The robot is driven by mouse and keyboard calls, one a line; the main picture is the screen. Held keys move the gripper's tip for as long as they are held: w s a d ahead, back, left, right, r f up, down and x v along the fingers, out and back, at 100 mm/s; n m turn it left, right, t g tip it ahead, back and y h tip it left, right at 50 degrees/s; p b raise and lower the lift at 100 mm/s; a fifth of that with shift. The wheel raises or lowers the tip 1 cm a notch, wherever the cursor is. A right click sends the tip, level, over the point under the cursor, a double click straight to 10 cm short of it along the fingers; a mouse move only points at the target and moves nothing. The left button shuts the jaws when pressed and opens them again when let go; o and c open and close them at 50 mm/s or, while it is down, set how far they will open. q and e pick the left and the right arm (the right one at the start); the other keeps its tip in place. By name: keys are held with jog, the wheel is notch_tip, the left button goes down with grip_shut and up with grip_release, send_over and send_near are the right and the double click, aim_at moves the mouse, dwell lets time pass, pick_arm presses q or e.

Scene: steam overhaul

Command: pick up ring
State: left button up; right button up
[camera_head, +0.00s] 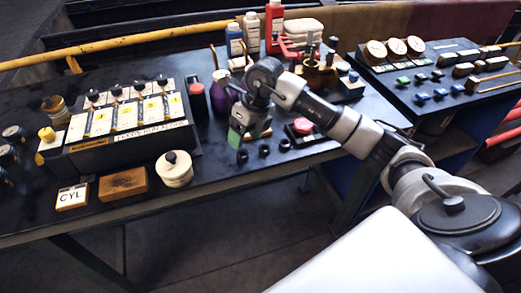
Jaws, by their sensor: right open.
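Several small dark rings lie in a row near the front edge of the table: a left ring (242,156), a middle ring (264,151) and a right ring (285,145). My right gripper (247,136) points down over the table, just above and behind the left and middle rings. It has green on its fingers and is open, with nothing seen between them. It looks apart from the rings. My left gripper is not in view.
A white lidded pot (175,174), a wooden block (123,184) and a CYL card (72,197) stand left along the front edge. A card rack (125,146) is behind them. A red-topped button (302,126) sits right of my gripper. Bottles (273,27) stand at the back.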

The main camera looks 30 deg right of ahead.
jog(key=d+r+m+h, duration=0.1)
jog(key=d+r+h, duration=0.15)
jog(key=d, duration=0.35)
send_over(266, 146)
jog(key=s+a, duration=0.1)
jog(key=s, duration=0.1)
jog(key=shift+g+h, duration=0.4)
jog(key=shift+h, duration=0.05)
notch_tip(266, 146, down, 5)
jog(key=shift+w+f+p, duration=0.15)
jog(key=shift+p, duration=0.2)
jog(key=f, duration=0.1)
jog(key=f+p, duration=0.1)
jog(key=f, duration=0.2)
jog(key=shift+w+d+f, duration=0.1)
jog(key=shift+w+f, duration=0.2)
jog(key=shift+f, duration=0.6)
jog(key=c, duration=1)
jog(key=shift+r, duration=0.15)
